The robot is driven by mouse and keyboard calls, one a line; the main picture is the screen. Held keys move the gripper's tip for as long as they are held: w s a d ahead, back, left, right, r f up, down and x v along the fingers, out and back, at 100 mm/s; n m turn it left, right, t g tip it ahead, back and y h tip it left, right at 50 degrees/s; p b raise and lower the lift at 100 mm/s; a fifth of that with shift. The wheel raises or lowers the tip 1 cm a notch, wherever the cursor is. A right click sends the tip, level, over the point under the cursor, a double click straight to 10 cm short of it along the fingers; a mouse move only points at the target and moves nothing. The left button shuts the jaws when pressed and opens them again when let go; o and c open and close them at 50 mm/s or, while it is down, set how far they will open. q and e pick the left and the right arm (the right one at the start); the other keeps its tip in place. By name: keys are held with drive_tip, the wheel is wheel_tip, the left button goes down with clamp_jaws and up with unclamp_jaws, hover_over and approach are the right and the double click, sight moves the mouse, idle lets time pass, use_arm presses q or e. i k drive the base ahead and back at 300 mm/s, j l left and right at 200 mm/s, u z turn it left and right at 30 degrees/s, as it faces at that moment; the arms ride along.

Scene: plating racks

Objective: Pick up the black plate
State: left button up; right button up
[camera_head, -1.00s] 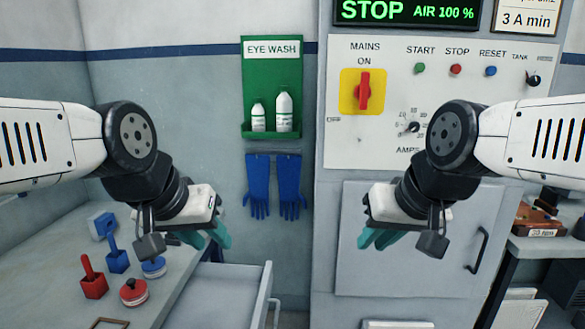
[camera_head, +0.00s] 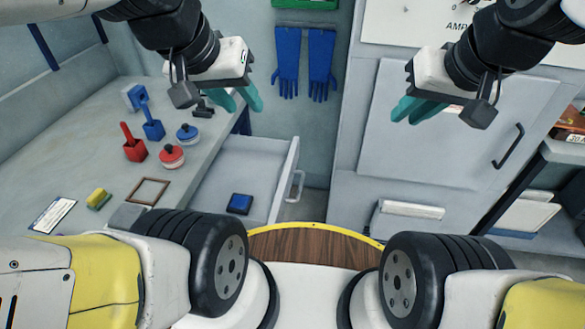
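I cannot make out a black plate for certain in this view. A small dark item (camera_head: 203,108) sits on the bench behind the knobs, partly behind my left gripper, too small to identify. My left gripper (camera_head: 238,98) is above the back of the bench and the open drawer, its teal fingers apart and empty. My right gripper (camera_head: 415,110) is in front of the grey cabinet door, its teal fingers also apart and empty.
The grey bench (camera_head: 70,170) holds red and blue knobbed pieces (camera_head: 171,156), a wooden frame (camera_head: 149,192) and a yellow sponge-like block (camera_head: 97,197). An open drawer (camera_head: 262,160) contains a blue block (camera_head: 239,203). A shelf unit (camera_head: 560,152) stands at the right.

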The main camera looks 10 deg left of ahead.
sight(239, 204)
drive_tip(key=l+u, duration=0.1)
drive_tip(key=u, duration=0.3)
drive_tip(key=k+u, duration=0.15)
drive_tip(key=u, duration=0.25)
drive_tip(key=k+l+u, duration=0.1)
drive_tip(key=u, duration=0.3)
drive_tip(key=k+u, duration=0.1)
drive_tip(key=u, duration=0.3)
